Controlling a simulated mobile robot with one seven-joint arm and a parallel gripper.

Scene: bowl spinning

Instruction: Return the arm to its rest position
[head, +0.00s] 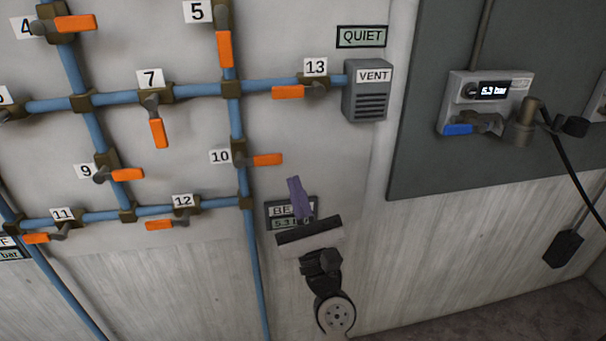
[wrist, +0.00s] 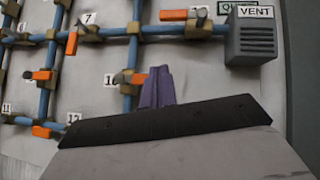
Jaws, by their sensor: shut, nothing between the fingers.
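My gripper (head: 296,184) shows in the head view at the lower middle, its purple fingers pointing up, closed together and empty. Behind the fingers is a small wall display (head: 277,213), partly hidden by the gripper, with its label cut off and a reading that seems to begin 5.3. In the wrist view the closed purple fingers (wrist: 155,72) stand above the dark edge of my gripper body. They appear in front of the wall near the valve labelled 10 (head: 238,153). I cannot tell how far the fingertips are from the wall.
Blue pipes (head: 196,89) with several orange-handled, numbered valves cover the wall at left. A grey VENT box (head: 367,92) sits under a QUIET sign (head: 361,37).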

